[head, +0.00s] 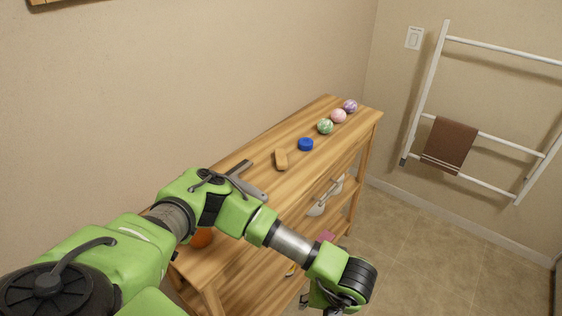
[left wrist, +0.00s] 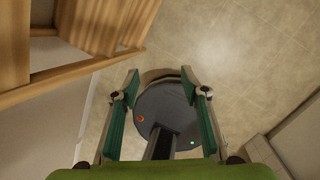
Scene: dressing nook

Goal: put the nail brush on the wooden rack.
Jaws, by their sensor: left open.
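The wooden rack (head: 290,184) is a slatted shelf unit along the wall, with a top and lower shelves. A small tan block (head: 280,159), which looks like the nail brush, lies on its top; its bristles cannot be made out. My left arm crosses in front of the rack's near end. My left gripper (head: 328,302) hangs low on the floor side of the rack, partly cut off by the lower picture edge. In the left wrist view the left gripper (left wrist: 160,72) is open and empty, with the rack's edge at upper left. My right gripper is not in view.
A blue round item (head: 305,144) and green (head: 325,126), pink (head: 339,116) and purple (head: 350,106) balls stand along the top. An orange ball (head: 201,238) is at the near end. A white towel ladder (head: 430,90) with a brown towel (head: 449,144) stands right. Floor between is clear.

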